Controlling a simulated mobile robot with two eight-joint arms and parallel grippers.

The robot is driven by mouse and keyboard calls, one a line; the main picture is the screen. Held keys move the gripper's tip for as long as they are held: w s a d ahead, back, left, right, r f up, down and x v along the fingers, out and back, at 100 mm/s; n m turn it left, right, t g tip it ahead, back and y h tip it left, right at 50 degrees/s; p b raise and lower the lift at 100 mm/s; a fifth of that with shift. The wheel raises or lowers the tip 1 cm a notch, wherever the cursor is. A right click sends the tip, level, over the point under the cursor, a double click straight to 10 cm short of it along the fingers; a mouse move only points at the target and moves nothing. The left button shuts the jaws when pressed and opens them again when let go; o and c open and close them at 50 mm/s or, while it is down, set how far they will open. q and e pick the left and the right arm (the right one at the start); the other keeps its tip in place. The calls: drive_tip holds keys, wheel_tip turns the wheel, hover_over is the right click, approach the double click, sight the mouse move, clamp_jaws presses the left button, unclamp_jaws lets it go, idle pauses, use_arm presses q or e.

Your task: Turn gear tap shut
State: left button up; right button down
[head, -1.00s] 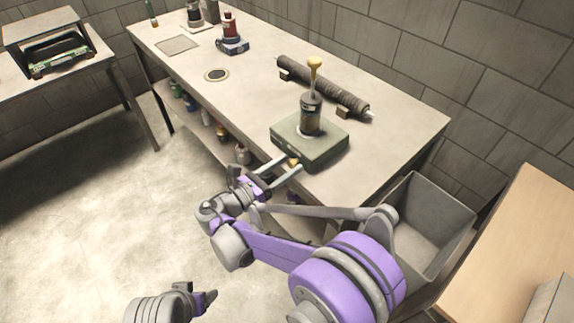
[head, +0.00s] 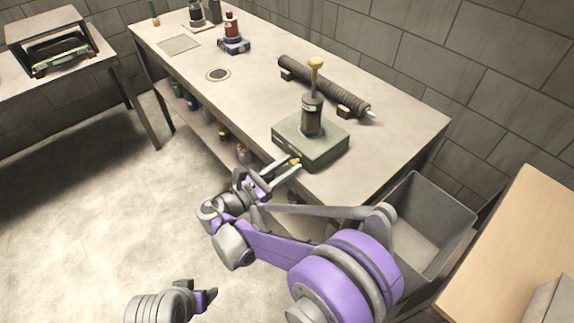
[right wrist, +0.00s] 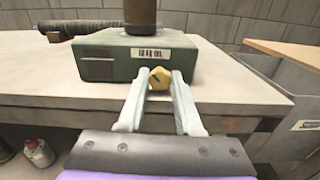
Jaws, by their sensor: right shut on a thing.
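A green box-shaped device (head: 318,150) with a dark cylinder (head: 312,115) and a yellow-knobbed lever (head: 315,64) on top stands near the front edge of the workbench. A small yellow tap knob (right wrist: 159,79) sticks out of its front face; it also shows in the head view (head: 295,162). My right gripper (right wrist: 160,82) is shut on this knob, with one finger on each side. A dark slot or mark shows on the knob's face. My left gripper (head: 206,296) is at the bottom of the head view, low and away from the bench; its fingers are not clear.
A dark ribbed roller (head: 322,88) lies on blocks behind the device. A grey bin (head: 425,225) stands at the bench's right end. Bottles (head: 244,153) stand on the shelf below. The bench top left of the device is mostly clear.

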drive_tip(key=shift+m+p, duration=0.3)
drive_tip(key=shift+m, duration=1.9)
drive_tip(key=c, duration=0.6)
unclamp_jaws()
